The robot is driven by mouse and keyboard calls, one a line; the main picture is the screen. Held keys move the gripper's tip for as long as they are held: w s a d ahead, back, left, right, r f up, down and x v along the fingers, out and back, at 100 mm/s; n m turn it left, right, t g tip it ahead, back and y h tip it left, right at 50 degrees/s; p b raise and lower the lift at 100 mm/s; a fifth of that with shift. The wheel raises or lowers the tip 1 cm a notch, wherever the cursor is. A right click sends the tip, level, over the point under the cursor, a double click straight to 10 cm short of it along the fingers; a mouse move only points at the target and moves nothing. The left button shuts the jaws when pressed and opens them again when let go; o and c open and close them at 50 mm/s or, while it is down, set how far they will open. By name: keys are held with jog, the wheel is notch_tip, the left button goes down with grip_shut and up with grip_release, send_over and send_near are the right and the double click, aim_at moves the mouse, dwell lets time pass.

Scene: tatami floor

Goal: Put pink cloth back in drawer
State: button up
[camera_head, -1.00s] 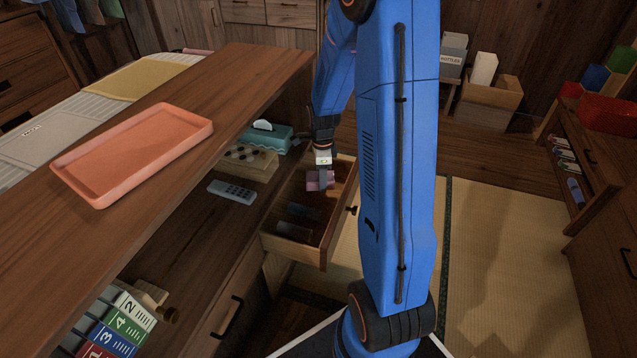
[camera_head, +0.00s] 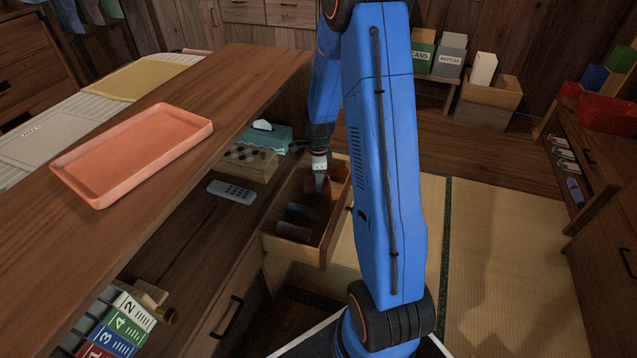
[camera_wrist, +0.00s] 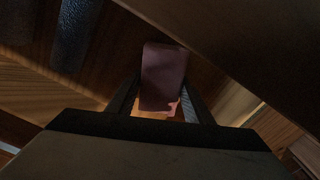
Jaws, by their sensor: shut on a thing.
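The pink cloth (camera_wrist: 163,75) is a small folded piece, dark in shadow, held between the two fingers of my gripper (camera_wrist: 160,105) in the wrist view. In the head view my gripper (camera_head: 319,180) points down inside the open drawer (camera_head: 291,250), toward its far end. The cloth (camera_head: 314,187) shows small and dim at the fingertips there. I cannot tell whether it touches the drawer floor. The drawer is pulled out from the wooden cabinet. Dark items (camera_head: 300,213) lie in its nearer part.
On the cabinet's lower shelf are a remote (camera_head: 232,191), a wooden box with round holes (camera_head: 246,162) and a teal tissue box (camera_head: 265,136). A pink tray (camera_head: 135,152) lies on the upper top. Tatami floor (camera_head: 500,250) right of the drawer is clear.

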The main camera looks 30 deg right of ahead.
jog(key=shift+f, duration=0.1)
jog(key=o, duration=1.1)
